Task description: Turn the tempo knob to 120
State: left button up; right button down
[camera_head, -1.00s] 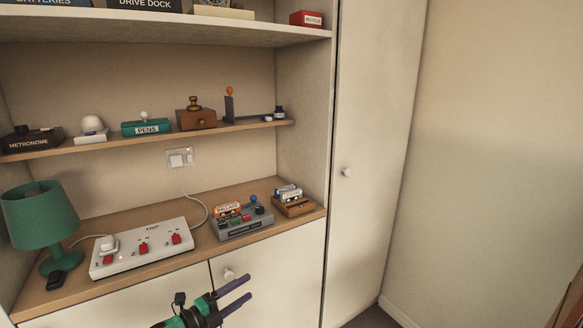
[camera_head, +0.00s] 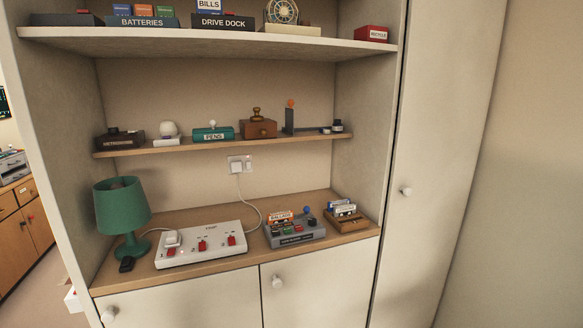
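A dark brown box labelled METRONOME (camera_head: 119,141) sits at the left end of the middle shelf (camera_head: 225,144). A small dark knob (camera_head: 113,130) shows on its top. The setting on the knob is too small to read. Neither of my grippers shows in the head view.
The lower counter holds a green lamp (camera_head: 122,207), a white power strip (camera_head: 201,244), a grey cassette device (camera_head: 294,234) and a wooden cassette tray (camera_head: 346,219). Beside the metronome stand a white-domed item (camera_head: 168,132) and a teal PENS box (camera_head: 213,133). A tall cabinet door (camera_head: 440,150) is at right.

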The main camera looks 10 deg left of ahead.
aim_at(112, 130)
jog(key=u, duration=1.45)
